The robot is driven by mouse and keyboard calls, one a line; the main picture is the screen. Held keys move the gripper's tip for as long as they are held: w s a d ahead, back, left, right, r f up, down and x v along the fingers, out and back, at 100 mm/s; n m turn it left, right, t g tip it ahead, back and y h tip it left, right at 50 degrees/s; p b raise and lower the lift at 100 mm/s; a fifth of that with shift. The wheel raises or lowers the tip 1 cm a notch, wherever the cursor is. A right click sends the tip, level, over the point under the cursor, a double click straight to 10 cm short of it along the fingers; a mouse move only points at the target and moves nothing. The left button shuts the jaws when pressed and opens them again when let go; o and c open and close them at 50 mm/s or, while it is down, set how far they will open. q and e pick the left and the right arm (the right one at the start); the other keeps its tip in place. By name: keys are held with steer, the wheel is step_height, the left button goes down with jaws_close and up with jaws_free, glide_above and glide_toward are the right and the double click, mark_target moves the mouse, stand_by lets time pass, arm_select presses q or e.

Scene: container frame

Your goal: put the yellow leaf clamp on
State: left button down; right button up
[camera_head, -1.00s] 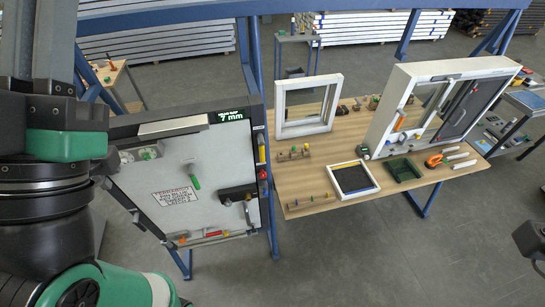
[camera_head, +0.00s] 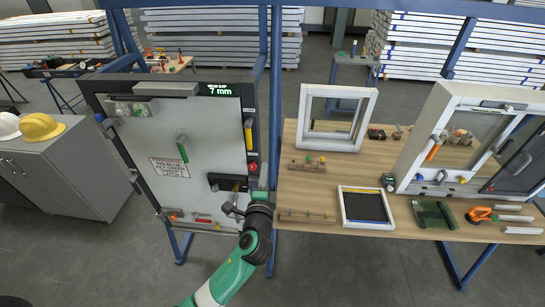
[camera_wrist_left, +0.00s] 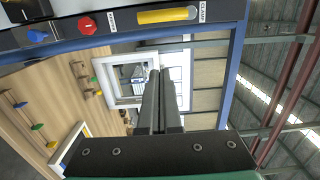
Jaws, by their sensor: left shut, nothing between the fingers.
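The yellow leaf clamp handle (camera_head: 248,138) is on the dark right-hand edge of the upright panel (camera_head: 160,170). In the left wrist view the yellow bar (camera_wrist_left: 167,15) lies in a slot at the top, beside a small label. My left gripper (camera_head: 230,208) is beside the panel's lower right edge, below the yellow handle and apart from it. Its two fingers (camera_wrist_left: 158,78) are together with nothing between them. A red knob (camera_head: 252,167) sits just below the yellow handle. My right gripper is not in view.
A black block (camera_head: 228,182) projects from the panel near my left gripper. A green handle (camera_head: 183,150) is on the panel face. The wooden table (camera_head: 330,180) to the right holds window frames and a green tray (camera_head: 434,214). Blue posts stand behind.

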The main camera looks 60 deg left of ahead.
mark_target(249, 135)
arm_select(q)
steer(key=shift+a+r, duration=0.1)
steer(key=w+a+p, duration=0.1)
steer(key=w+a, duration=0.2)
steer(key=a, duration=0.8)
